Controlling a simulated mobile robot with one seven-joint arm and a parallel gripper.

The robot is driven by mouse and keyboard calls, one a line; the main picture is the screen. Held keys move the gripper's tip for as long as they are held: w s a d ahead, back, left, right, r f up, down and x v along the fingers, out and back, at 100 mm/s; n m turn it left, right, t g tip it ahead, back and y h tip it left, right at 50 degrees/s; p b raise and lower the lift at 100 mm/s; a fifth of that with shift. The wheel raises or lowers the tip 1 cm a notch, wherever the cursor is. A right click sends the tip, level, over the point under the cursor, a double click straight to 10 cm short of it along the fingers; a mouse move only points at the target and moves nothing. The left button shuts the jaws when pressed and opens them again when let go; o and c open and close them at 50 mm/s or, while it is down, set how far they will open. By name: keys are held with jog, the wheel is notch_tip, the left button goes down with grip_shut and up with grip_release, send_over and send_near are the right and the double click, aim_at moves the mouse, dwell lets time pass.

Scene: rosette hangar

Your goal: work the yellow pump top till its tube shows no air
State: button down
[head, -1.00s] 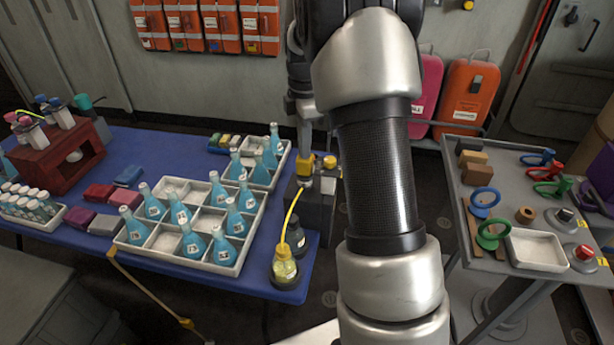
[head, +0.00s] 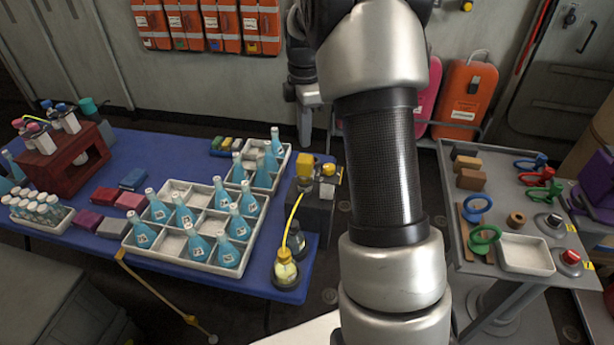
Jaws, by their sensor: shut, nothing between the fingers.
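The yellow pump top (head: 306,167) sits on a dark block (head: 312,210) at the right end of the blue table. A yellow tube (head: 292,222) curves from the pump down to a small flask of yellow liquid (head: 286,271) at the table's front corner. The tube looks yellow along its visible length; it is too small to tell whether air is inside. My gripper (head: 306,142) points down just above the pump top, shut and empty, with a small gap seeming to lie between them. My arm covers the area to the right.
White trays of blue flasks (head: 170,262) stand left of the pump. A dark bottle (head: 296,238) stands close behind the yellow flask. A grey cart (head: 455,205) with rings, blocks and buttons is at the right. Orange cases (head: 207,28) hang on the wall behind.

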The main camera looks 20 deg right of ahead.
jog(key=shift+r+p, duration=1.45)
jog(key=shift+r, duration=0.6)
